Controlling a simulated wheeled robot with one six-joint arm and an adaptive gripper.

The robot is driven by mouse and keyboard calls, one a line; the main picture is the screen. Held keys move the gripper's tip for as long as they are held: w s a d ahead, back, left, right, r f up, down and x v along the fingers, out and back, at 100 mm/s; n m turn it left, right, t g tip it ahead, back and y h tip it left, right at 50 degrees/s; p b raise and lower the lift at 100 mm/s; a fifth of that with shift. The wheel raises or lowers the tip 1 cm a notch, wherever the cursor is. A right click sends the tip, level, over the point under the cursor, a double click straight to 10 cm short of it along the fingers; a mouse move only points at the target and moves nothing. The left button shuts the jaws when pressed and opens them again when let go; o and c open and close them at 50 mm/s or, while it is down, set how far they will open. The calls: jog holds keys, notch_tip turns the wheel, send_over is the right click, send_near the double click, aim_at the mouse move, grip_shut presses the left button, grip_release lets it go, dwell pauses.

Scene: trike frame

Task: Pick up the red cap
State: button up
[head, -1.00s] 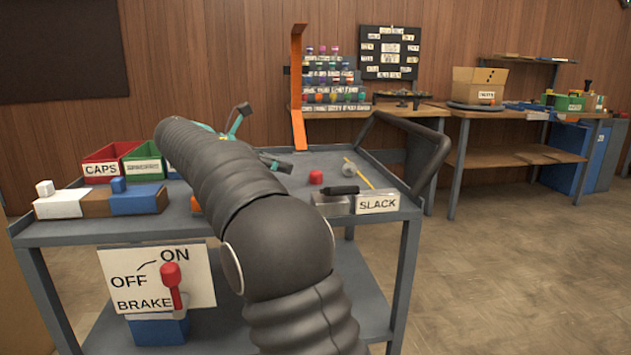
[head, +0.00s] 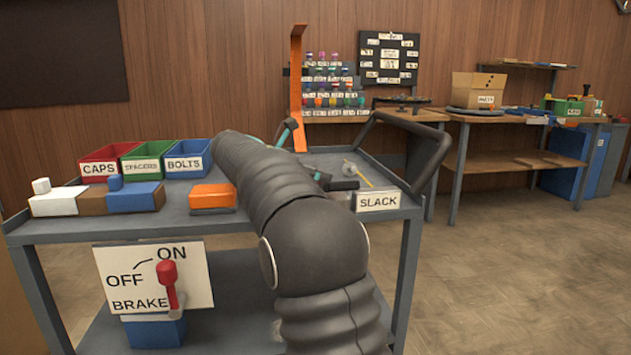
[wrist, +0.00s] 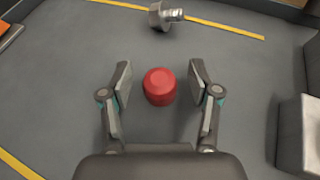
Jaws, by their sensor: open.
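The red cap (wrist: 160,87) stands on the grey cart top in the wrist view, between the two fingers of my gripper (wrist: 160,85). My gripper is open, with a visible gap between the cap and each finger pad. Neither pad touches the cap. In the head view my arm hides the cap, and only a small part of my gripper (head: 318,178) shows beyond the arm.
A metal fitting (wrist: 165,16) lies beyond the cap by a yellow line. A pale block (wrist: 299,135) is at the right. In the head view, bins labelled CAPS (head: 98,169), SPACERS (head: 143,165) and BOLTS (head: 186,163) stand on the cart's left. A raised handle (head: 432,160) edges the right.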

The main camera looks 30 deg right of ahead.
jog(key=c, duration=1)
jog(key=shift+o, duration=0.2)
jog(key=shift+r, duration=0.2)
